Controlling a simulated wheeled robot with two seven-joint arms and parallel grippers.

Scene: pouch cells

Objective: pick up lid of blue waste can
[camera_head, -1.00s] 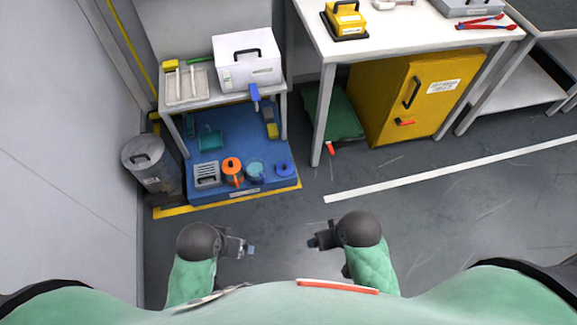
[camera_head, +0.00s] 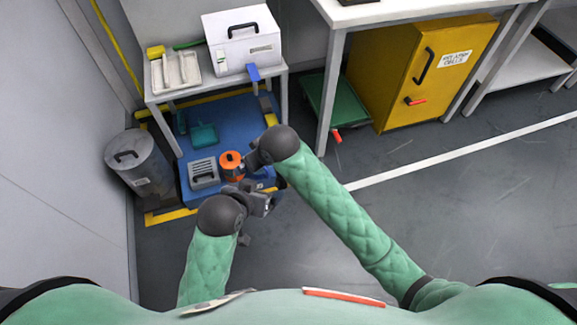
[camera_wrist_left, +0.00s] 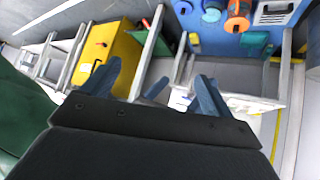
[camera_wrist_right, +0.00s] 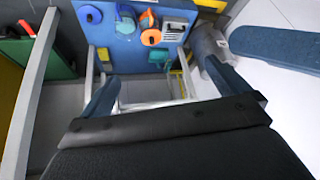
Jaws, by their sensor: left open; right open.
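Two blue round cans stand on the blue mat (camera_head: 226,122). In the right wrist view one is plain blue (camera_wrist_right: 88,14) and the other is lighter blue (camera_wrist_right: 125,25). Both also show at the top of the left wrist view, the plain blue one (camera_wrist_left: 182,6) and the lighter one (camera_wrist_left: 212,9). I cannot tell which is the waste can; my arms largely hide both in the head view. My left gripper (camera_head: 262,203) is open and empty before the mat's front edge. My right gripper (camera_head: 249,166) is open and empty, close to the orange can (camera_head: 231,164).
A grey lidded bin (camera_head: 140,163) stands left of the mat. A grey slotted box (camera_head: 203,172) and a teal dustpan (camera_head: 203,135) lie on the mat. A white table (camera_head: 192,94) stands above it. Clear floor (camera_head: 440,220) lies at right.

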